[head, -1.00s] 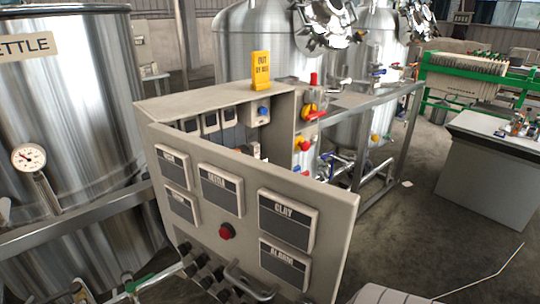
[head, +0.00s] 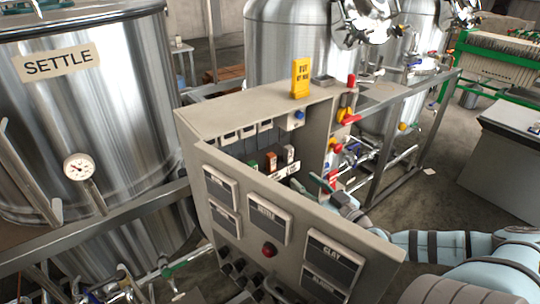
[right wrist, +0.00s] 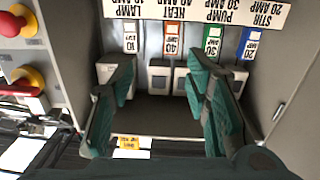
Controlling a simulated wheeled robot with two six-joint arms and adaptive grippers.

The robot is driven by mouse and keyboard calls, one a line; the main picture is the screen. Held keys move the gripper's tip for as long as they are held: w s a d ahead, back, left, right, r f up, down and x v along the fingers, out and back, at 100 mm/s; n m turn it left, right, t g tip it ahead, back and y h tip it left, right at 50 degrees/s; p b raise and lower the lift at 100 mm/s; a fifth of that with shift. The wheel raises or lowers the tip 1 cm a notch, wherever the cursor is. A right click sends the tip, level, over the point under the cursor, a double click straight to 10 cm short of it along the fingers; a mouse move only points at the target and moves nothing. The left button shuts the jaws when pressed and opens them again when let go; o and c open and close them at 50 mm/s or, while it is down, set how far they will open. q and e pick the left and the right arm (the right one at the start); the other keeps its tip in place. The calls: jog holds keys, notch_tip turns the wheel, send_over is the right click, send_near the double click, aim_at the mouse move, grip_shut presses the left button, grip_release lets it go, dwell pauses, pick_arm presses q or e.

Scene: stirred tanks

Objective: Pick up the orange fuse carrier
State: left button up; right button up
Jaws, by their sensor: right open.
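The orange fuse carrier (head: 271,161) sits inside the open grey cabinet, in a row with others. In the right wrist view the orange carrier (right wrist: 172,38) is upside down, marked 40 AMP, under the HEAT label. My right gripper (head: 322,184) is at the cabinet's right opening, partly hidden by the front panel. In the wrist view my right gripper (right wrist: 160,68) is open and empty, its two teal fingers spread. The orange carrier shows beyond the gap between the fingertips, apart from them. My left gripper is not in view.
In the wrist view a white carrier (right wrist: 130,38) and a green carrier (right wrist: 211,42) flank the orange one; a blue carrier (right wrist: 249,44) is farther right. The cabinet's front panel (head: 340,225) stands before the row. A yellow sign (head: 301,78) stands on top.

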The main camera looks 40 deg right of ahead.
aim_at(274, 160)
jog(key=shift+y, duration=0.3)
jog(key=w+b, duration=0.1)
jog(key=w, duration=0.2)
jog(key=w+r+b, duration=0.1)
jog(key=w, duration=0.1)
jog(key=w+b, duration=0.1)
jog(key=w, duration=0.2)
jog(key=shift+w+a+r, duration=0.15)
jog(key=shift+w+a, duration=0.15)
jog(key=shift+w, duration=0.05)
jog(key=shift+w+a, duration=0.25)
jog(key=shift+w, duration=0.15)
jog(key=shift+w+r+p, duration=0.15)
jog(key=shift+w+p, duration=0.4)
jog(key=w+b, duration=0.1)
jog(key=w+f+b, duration=0.1)
jog(key=w, duration=0.1)
jog(key=shift+d+b, duration=0.2)
jog(key=shift+b, duration=0.2)
jog(key=shift+w+a+r, duration=0.1)
jog(key=shift+w+r, duration=0.05)
jog(key=shift+w, duration=0.35)
jog(key=shift+s+r, duration=0.1)
